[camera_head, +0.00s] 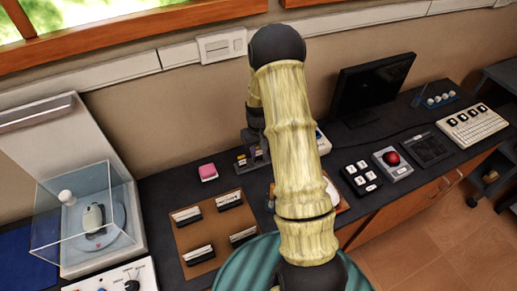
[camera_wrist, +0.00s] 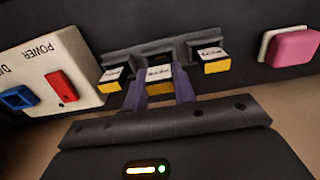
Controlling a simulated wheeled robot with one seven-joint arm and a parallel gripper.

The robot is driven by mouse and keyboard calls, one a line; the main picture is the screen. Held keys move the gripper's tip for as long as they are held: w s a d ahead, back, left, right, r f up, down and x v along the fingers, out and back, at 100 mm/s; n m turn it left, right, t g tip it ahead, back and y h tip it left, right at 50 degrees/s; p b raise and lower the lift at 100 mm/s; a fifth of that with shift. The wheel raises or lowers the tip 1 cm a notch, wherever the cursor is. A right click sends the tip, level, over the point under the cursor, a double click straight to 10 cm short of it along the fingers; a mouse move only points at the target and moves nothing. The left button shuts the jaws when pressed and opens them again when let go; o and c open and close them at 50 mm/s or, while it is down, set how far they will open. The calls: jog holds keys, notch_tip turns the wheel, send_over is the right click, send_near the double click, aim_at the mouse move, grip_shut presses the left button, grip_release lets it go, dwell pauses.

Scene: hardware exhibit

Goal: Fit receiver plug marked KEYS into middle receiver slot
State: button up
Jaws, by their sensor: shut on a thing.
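In the wrist view my gripper (camera_wrist: 160,88) is shut on a plug (camera_wrist: 159,74) with a white label and yellow edge. Its small lettering is too blurred to read. The held plug is at the middle of a dark receiver block (camera_wrist: 150,50), between a left plug (camera_wrist: 111,78) and a right plug (camera_wrist: 215,59), both white-labelled with yellow edges. I cannot tell how deep the held plug sits in the middle slot. In the head view my gripper (camera_head: 257,158) is at the receiver, partly hidden by my arm.
A box marked POWER (camera_wrist: 40,65) with red and blue switches stands left in the wrist view; a pink block (camera_wrist: 293,47) is right. In the head view a brown board (camera_head: 215,226) with labelled strips lies in front, a glass case (camera_head: 85,215) left, and a monitor (camera_head: 370,87) behind right.

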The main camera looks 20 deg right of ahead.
jog(key=shift+f+b, duration=0.6)
jog(key=shift+f, duration=0.35)
dwell(0.6)
jog(key=o, duration=1.5)
jog(key=shift+r, duration=0.1)
jog(key=shift+r+p, duration=2.55)
jog(key=shift+r, duration=0.85)
